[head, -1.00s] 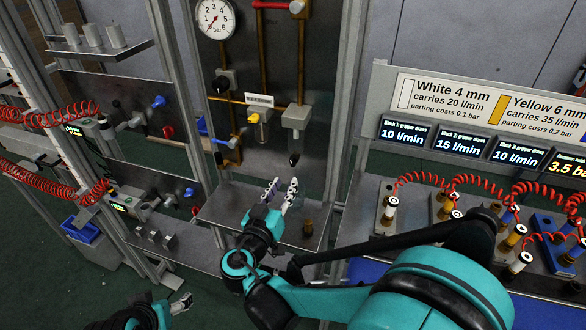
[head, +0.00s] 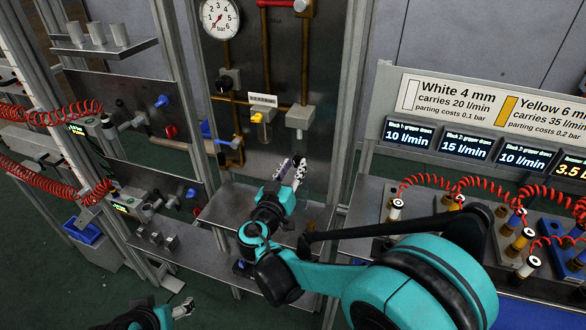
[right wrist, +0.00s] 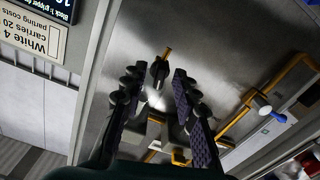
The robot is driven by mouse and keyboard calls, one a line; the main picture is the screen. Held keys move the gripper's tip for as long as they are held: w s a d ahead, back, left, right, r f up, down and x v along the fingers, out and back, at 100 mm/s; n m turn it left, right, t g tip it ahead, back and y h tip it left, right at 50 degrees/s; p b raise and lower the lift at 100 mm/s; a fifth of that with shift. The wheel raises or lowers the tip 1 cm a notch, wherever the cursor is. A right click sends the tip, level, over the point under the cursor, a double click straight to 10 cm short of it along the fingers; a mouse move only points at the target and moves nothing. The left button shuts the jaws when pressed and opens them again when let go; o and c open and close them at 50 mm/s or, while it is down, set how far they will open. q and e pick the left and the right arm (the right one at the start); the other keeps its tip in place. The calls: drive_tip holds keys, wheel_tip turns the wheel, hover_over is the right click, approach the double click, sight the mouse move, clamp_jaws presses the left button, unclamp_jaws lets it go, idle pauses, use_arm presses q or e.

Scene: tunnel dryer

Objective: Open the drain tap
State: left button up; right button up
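On the grey panel, a pale filter block (head: 300,117) sits at the end of a brass pipe. Its lower part is close behind my right gripper (head: 291,166), whose two fingers point up toward it. In the right wrist view the picture is turned over, and the right gripper (right wrist: 156,84) is open with its fingers apart. A dark round part (right wrist: 158,72) with a small brass piece (right wrist: 167,52) shows between them; it looks like the bowl end with the drain tap, but I cannot tell surely. No contact is visible. My left gripper (head: 184,308) is low at the left, away from the panel.
A pressure gauge (head: 219,17) and a yellow-handled unit (head: 258,117) are on the same panel. A metal shelf (head: 222,208) runs below. At right stands a bench with red coiled hoses (head: 430,182) and display boxes (head: 408,133).

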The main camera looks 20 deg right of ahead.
clamp_jaws()
drive_tip(key=shift+m, duration=1.5)
drive_tip(key=shift+o, duration=1.3)
unclamp_jaws()
drive_tip(key=v, duration=1.2)
